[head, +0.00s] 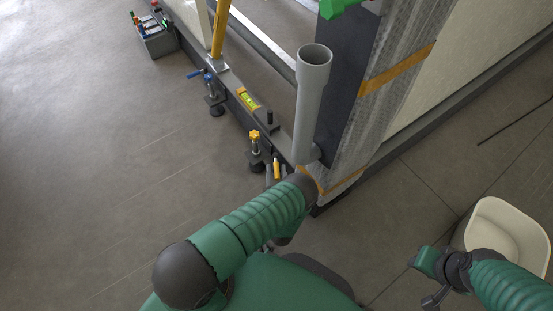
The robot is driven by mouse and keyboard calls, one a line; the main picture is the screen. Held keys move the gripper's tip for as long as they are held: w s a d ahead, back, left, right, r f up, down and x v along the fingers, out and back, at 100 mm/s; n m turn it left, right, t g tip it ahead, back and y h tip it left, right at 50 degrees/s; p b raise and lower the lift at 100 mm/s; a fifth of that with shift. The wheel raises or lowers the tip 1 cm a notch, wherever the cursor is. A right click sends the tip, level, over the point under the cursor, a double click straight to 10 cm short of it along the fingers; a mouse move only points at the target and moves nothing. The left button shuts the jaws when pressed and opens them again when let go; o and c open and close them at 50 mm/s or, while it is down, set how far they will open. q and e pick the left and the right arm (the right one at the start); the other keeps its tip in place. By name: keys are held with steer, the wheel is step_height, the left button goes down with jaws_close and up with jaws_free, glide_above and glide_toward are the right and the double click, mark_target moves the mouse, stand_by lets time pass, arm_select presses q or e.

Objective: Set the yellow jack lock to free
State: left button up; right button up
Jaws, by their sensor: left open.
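The yellow jack (255,150) stands by the dark bottom rail of the frame, with a yellow star-shaped knob on top and a dark round foot. A small upright yellow lever (277,168) shows just right of it; I take it for the lock, but its setting cannot be read. My left gripper (277,174) is open, with its dark fingers at about the lever's two sides; whether they touch it cannot be told. My left wrist hides what is below. My right arm is at the lower right, and its gripper (434,298) shows too poorly to tell its state.
A blue-handled jack (210,90) and a yellow-green level (248,98) are farther along the rail. A grey upright pipe (311,100) stands close right of the yellow jack, beside a post. A white bin (508,225) is at right. The left floor is clear.

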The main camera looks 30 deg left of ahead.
arm_select(q)
steer(key=shift+d+r, duration=0.15)
steer(key=shift+r, duration=0.05)
jaws_close()
stand_by(1.3)
